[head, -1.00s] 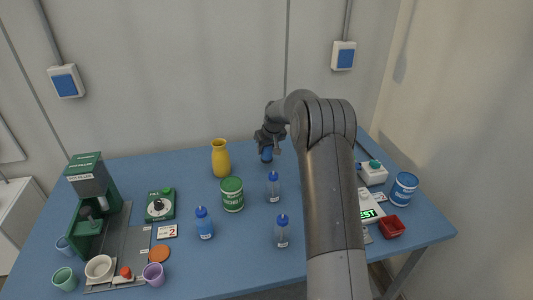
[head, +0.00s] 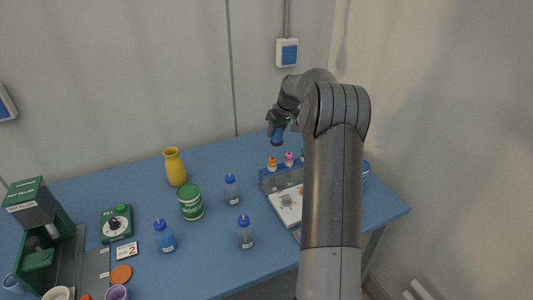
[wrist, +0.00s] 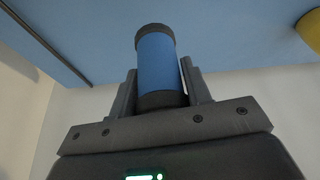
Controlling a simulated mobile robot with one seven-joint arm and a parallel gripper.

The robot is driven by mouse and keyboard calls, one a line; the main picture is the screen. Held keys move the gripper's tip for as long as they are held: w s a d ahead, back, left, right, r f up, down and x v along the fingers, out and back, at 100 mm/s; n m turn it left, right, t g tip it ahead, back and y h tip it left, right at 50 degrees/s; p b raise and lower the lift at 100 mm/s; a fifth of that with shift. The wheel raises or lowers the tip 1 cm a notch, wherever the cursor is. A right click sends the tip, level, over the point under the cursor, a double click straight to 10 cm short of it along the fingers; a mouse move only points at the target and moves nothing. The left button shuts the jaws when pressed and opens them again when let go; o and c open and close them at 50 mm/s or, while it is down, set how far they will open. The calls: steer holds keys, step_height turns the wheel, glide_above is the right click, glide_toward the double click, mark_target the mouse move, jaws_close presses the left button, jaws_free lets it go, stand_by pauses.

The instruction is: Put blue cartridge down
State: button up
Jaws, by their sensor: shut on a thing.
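The blue cartridge (head: 277,136) is a blue cylinder with dark end caps. My gripper (head: 280,125) is shut on it, near the back edge of the blue table (head: 210,265) in the head view. The cartridge shows against the wall and the table's back edge, and appears to be held above the tabletop. In the wrist view the cartridge (wrist: 158,62) stands between the two dark fingers, its far end sticking out beyond them. My arm hides part of the table's right side.
A rack (head: 268,184) with orange- and pink-topped items stands in front of the gripper, with a white device (head: 286,205) before it. A yellow vase (head: 175,167), green tin (head: 190,202) and several blue-capped bottles (head: 231,189) stand left. Back table surface between vase and rack is clear.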

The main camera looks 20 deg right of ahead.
steer(key=s+d, duration=0.2)
steer(key=d, duration=0.7)
steer(key=shift+w+a+f, duration=1.25)
steer(key=shift+w+f, duration=0.3)
steer(key=shift+f, duration=0.25)
steer(key=shift+w+a+f, duration=1.25)
steer(key=shift+w+f, duration=0.25)
steer(key=shift+f, duration=0.35)
steer(key=shift+w+a+f, duration=1.25)
steer(key=shift+w+f, duration=0.3)
steer(key=shift+f, duration=0.25)
steer(key=o, duration=1)
steer(key=shift+f, duration=0.15)
